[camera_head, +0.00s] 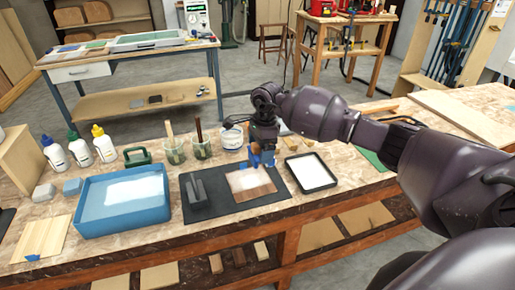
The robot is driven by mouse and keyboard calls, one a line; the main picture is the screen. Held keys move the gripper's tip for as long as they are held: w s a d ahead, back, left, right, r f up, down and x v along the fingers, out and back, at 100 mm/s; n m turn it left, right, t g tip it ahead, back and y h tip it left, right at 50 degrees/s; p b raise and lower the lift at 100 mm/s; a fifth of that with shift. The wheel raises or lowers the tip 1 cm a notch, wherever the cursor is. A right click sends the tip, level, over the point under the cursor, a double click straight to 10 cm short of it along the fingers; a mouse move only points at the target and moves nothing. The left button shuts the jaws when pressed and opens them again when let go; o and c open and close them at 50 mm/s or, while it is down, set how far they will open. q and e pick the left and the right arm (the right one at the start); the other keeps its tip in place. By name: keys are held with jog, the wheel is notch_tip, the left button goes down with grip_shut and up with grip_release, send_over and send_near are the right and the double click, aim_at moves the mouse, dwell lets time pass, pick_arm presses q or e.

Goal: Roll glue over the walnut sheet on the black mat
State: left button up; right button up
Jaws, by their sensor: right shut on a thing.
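The walnut sheet (257,191) lies flat on the black mat (222,205) on the workbench. Its far part looks whitish, as if coated, and its near edge shows bare brown. My right gripper (263,148) reaches in from the right and is shut on a blue-handled tool, seemingly the glue roller (266,159), above the sheet's far edge. The roller's contact with the sheet is too small to tell. A black tray with white glue (312,171) sits right of the mat. My left gripper is not in view.
A dark grey block (195,191) stands on the mat's left part. A blue tub (123,221) with white contents is further left. Jars with brushes (201,148), a white tub (232,138) and several bottles (79,150) line the back. A light wood sheet (42,238) lies at far left.

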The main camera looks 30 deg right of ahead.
jog(key=shift+f, duration=0.7)
notch_tip(320, 180, down, 4)
jog(key=shift+f+b, duration=0.1)
jog(key=shift+b, duration=0.85)
jog(key=shift+f, duration=0.1)
